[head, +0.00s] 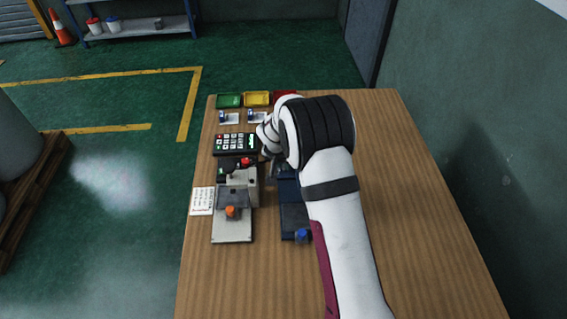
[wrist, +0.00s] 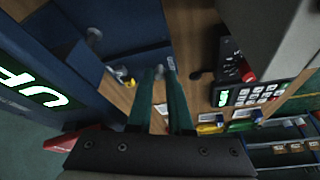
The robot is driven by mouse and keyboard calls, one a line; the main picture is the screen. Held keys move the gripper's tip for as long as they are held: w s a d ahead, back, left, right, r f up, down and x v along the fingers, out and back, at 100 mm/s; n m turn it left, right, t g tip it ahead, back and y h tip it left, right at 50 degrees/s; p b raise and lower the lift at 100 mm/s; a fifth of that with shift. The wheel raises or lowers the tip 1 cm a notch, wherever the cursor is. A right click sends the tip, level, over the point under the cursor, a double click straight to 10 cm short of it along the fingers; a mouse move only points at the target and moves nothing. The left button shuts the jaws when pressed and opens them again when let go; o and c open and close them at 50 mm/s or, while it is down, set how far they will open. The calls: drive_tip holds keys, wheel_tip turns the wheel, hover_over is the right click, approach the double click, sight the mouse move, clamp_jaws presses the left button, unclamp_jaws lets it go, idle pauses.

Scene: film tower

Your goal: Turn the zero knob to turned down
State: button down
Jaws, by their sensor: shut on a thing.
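My gripper (wrist: 165,72) shows in the wrist view, its two green fingers nearly together at the tips. It is shut on a small grey piece between the tips, which I take to be the zero knob; the fingers hide most of it, so its turn angle cannot be read. A dark blue instrument (wrist: 60,50) stands to the left, with a lit green display (wrist: 35,88) seen askew. In the head view my arm covers the gripper tips and much of the blue instrument (head: 293,215).
A grey stand with an orange knob (head: 232,212) is left of the blue instrument. A dark keypad (head: 237,143), a small unit with a red knob (head: 245,162), a printed card (head: 202,201) and coloured trays (head: 229,100) are close by. The table's right side (head: 420,200) is clear.

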drive_tip(key=shift+n, duration=0.7)
drive_tip(key=c, duration=1.1)
unclamp_jaws()
